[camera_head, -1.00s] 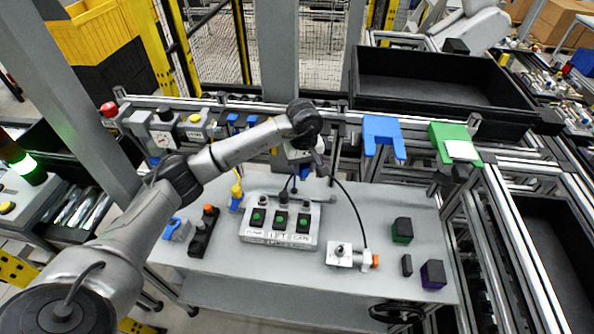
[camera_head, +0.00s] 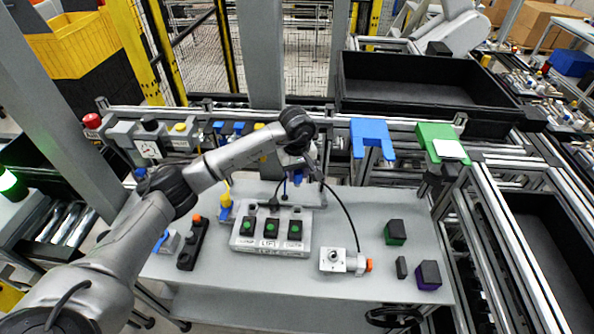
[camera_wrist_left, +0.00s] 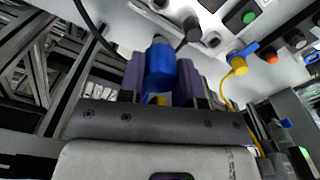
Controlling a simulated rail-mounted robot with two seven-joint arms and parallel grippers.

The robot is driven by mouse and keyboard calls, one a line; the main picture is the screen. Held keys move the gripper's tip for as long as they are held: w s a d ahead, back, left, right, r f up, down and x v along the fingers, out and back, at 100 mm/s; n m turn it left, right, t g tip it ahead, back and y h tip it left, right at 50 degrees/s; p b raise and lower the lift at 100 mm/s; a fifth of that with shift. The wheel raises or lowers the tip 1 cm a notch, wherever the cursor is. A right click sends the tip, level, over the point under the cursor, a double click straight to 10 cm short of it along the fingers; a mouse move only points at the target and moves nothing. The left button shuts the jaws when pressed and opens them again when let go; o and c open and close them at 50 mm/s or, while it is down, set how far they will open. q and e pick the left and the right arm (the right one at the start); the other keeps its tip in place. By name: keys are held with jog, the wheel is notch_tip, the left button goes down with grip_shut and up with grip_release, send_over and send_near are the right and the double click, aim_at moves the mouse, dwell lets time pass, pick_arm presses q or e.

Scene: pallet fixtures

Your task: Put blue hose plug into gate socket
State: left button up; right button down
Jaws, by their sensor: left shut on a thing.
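My left gripper (camera_head: 298,176) hangs behind the button box, over the back edge of the table. In the left wrist view its purple fingers are shut on the blue hose plug (camera_wrist_left: 160,66), whose blue end stands out between them. The plug also shows small and blue in the head view (camera_head: 298,179). The white button box (camera_head: 270,246) has three green-lit buttons and a row of round sockets along its back. The middle label reads like LIFT; the others are too small to read, so I cannot tell which socket is the gate's. A black plug (camera_wrist_left: 191,30) with a cable sits at one socket.
A white block with a knob and orange end (camera_head: 341,261) stands right of the box, a black cable arching to it. A yellow plug (camera_head: 225,202) stands left of the box. Green (camera_head: 395,232) and purple (camera_head: 428,275) blocks lie at right. The table front is clear.

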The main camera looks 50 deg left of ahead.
aim_at(297, 182)
pick_arm(q)
jog(key=shift+f+b, duration=1.3)
jog(key=shift+f, duration=0.7)
jog(key=shift+f+b, duration=2.45)
jog(key=shift+f, duration=1.3)
jog(key=shift+f+b, duration=0.65)
jog(key=shift+f, duration=0.1)
jog(key=shift+f+b, duration=0.5)
jog(key=shift+f, duration=0.2)
